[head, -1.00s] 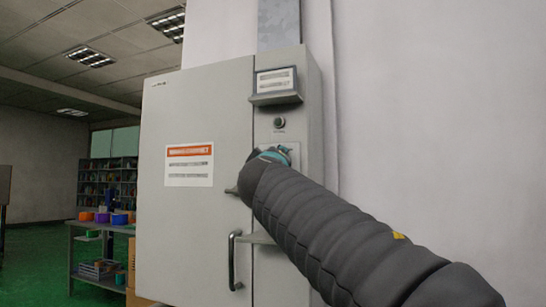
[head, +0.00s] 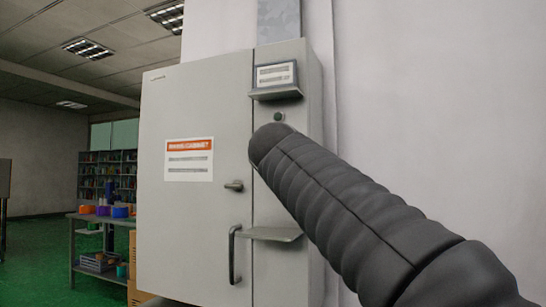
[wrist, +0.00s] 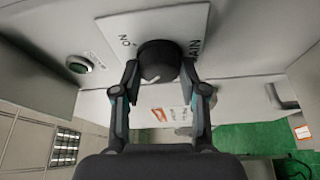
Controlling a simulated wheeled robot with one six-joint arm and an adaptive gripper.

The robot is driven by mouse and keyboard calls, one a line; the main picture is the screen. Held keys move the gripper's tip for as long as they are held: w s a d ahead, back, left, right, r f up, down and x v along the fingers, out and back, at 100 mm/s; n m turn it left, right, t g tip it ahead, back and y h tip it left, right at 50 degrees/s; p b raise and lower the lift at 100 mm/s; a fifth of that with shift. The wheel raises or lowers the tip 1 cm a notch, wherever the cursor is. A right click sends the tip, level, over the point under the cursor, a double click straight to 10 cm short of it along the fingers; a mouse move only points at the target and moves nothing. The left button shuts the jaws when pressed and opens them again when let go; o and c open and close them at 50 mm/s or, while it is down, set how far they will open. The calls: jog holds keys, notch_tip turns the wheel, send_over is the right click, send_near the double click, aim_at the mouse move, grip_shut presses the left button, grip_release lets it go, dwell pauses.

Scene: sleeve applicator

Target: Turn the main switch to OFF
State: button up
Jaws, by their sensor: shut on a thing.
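The main switch is a round black knob (wrist: 158,62) with a pale mark, on a white plate (wrist: 185,22) in the wrist view. The plate reads "ON" to the left of the knob and part of "MAIN" to the right. My gripper (wrist: 160,74) is shut on the knob, one finger on each side. The plate is on the narrow right panel of the grey cabinet (head: 200,110). In the head view my padded arm hides the switch, the plate and my gripper. The knob's exact setting is hard to tell.
A round push button (wrist: 78,64) sits beside the plate; it also shows above my arm in the head view (head: 278,117). A small ledge (head: 272,234) juts out below my arm. The cabinet door has a latch (head: 233,186) and a bar handle (head: 232,255).

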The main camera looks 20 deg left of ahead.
dwell(0.5)
jog(key=o, duration=1.1)
jog(key=shift+o, duration=0.2)
jog(key=v, duration=1.2)
jog(key=shift+f, duration=0.15)
